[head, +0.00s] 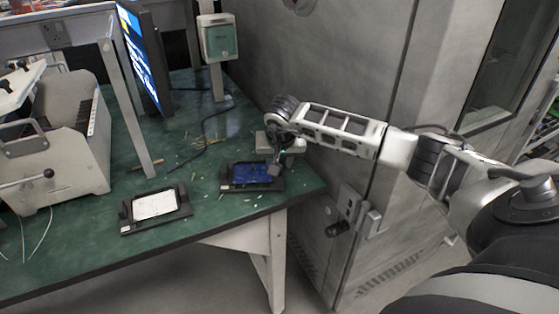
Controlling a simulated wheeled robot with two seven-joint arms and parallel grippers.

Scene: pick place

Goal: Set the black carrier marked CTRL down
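A black carrier with a blue board (248,174) is at the right end of the green bench, near its front edge. A second black carrier with a white insert (156,205) lies to its left on the bench. Small pale labels show at their front corners, but the lettering is too small to read, so I cannot tell which is marked CTRL. My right gripper (274,168) points down at the right end of the blue-board carrier and overlaps it. Its grip and any gap under the carrier are unclear. My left gripper is out of view.
The green bench (80,246) has small scraps and wires on it. A grey machine (52,150) stands at the left, with a monitor (145,55) on the bench behind. A large metal cabinet (335,90) borders the bench's right side. Bare bench lies between the carriers.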

